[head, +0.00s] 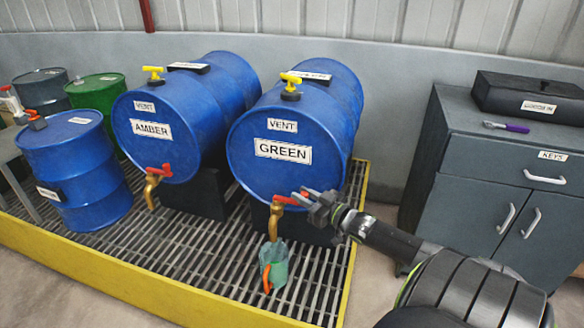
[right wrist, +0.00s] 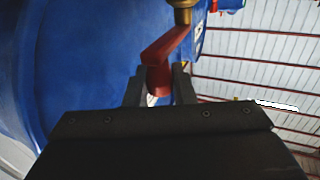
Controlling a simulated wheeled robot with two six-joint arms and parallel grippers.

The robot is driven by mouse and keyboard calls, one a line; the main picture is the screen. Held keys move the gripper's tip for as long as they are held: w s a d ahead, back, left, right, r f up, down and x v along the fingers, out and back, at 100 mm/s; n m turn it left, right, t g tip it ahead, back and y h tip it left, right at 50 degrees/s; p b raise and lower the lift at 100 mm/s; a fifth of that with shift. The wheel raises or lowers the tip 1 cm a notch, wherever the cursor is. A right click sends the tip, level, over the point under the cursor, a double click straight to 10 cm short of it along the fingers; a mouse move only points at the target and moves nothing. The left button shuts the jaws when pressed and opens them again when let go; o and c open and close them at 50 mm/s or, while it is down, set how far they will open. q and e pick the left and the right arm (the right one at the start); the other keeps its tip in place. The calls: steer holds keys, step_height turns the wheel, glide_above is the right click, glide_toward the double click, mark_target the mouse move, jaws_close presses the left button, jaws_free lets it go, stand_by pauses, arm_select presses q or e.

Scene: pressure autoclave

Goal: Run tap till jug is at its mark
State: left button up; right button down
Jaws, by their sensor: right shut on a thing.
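The blue drum labelled GREEN (head: 283,130) lies on its side, with a yellow vent valve (head: 291,82) on top. Its brass tap with a red lever (head: 286,201) is low on its front. My right gripper (head: 312,202) is at that tap. In the right wrist view, the red lever (right wrist: 166,55) passes between the fingers, and the gripper is shut on it. A greenish, see-through jug (head: 275,262) with an orange handle stands on the grating below the tap. Its liquid level and mark are too small to read. My left gripper is not in view.
A second lying blue drum, labelled AMBER (head: 165,130), has its own red-levered tap (head: 157,176). An upright blue drum (head: 75,165) stands at left. All are on a grating with a yellow rim (head: 130,280). A grey cabinet (head: 480,190) stands at right.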

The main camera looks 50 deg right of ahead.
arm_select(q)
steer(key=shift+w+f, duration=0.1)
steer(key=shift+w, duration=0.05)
arm_select(e)
steer(key=shift+d+y, duration=0.15)
steer(key=shift+y, duration=0.15)
steer(key=c, duration=1.3)
jaws_free()
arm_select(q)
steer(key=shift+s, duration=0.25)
arm_select(e)
steer(key=shift+s, duration=0.5)
arm_select(q)
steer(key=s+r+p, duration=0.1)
steer(key=p, duration=0.1)
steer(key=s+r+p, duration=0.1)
steer(key=p, duration=0.1)
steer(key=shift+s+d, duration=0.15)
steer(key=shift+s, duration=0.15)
arm_select(e)
steer(key=s, duration=0.5)
steer(key=s+d, duration=0.1)
steer(key=s, duration=1)
steer(key=shift+s+d, duration=0.15)
steer(key=shift+d, duration=0.05)
